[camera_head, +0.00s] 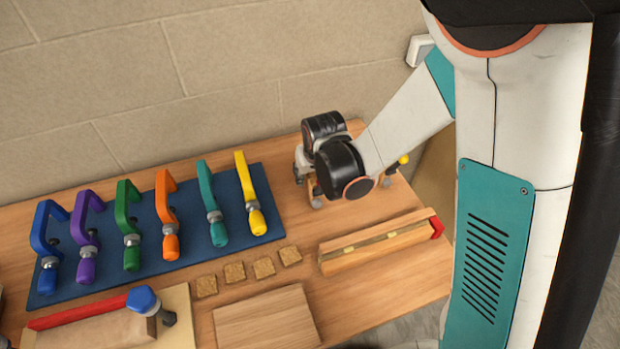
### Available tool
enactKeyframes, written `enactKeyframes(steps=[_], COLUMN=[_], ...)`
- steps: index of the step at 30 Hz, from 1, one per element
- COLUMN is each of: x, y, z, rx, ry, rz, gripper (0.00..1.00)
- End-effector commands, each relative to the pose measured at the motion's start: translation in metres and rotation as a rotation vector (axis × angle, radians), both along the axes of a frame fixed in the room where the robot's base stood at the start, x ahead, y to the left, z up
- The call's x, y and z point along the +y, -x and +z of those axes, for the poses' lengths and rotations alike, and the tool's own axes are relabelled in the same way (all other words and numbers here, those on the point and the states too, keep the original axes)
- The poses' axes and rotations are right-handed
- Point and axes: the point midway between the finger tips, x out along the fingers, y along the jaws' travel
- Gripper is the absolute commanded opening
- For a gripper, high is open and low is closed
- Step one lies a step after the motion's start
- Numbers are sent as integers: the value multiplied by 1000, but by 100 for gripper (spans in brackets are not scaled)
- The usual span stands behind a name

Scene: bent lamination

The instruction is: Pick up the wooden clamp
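My gripper (316,190) is low over the back right of the workbench, pointing down, and my own wrist covers much of it. Its fingers show only in part, so I cannot tell whether they are open or shut. Something with brown wooden parts and a yellow knob (404,160) is right behind and under my gripper; it may be the wooden clamp, but it is mostly hidden. I cannot tell whether my gripper touches it.
Several coloured clamps lie on a blue mat (150,270) at the left. A long wooden piece with a red end (375,241) lies in front of my gripper. Small square blocks (235,272) and a flat board (266,320) lie nearby. A wall (180,80) stands behind.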

Motion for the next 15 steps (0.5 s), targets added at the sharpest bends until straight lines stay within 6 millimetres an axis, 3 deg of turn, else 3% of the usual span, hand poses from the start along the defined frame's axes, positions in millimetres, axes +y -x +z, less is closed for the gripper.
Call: enactKeyframes(steps=[1, 4, 15], x=[0, 0, 0], y=[0, 0, 0], z=[0, 0, 0], rx=[0, 0, 0], ry=[0, 0, 0], rz=[0, 0, 0], gripper=[21, 1, 0])
